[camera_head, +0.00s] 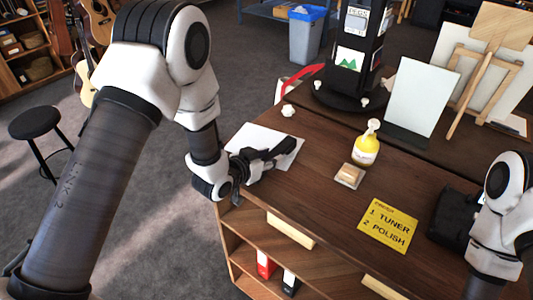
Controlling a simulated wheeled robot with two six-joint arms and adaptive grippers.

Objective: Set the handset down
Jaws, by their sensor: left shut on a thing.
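My left gripper (270,163) is low over the left part of the brown counter (320,200), its dark fingers pointing right. It is shut on a dark handset (282,149). The black fingers and the handset blend together, so its full outline is unclear. A white sheet (254,136) lies on the counter behind and under them. I cannot tell whether the handset touches the sheet.
A yellow note (388,226), a small block on a pad (350,175) and a yellow pump bottle (366,148) stand mid-counter. A mirror-like panel (420,100) and dark display stand (350,60) are behind.

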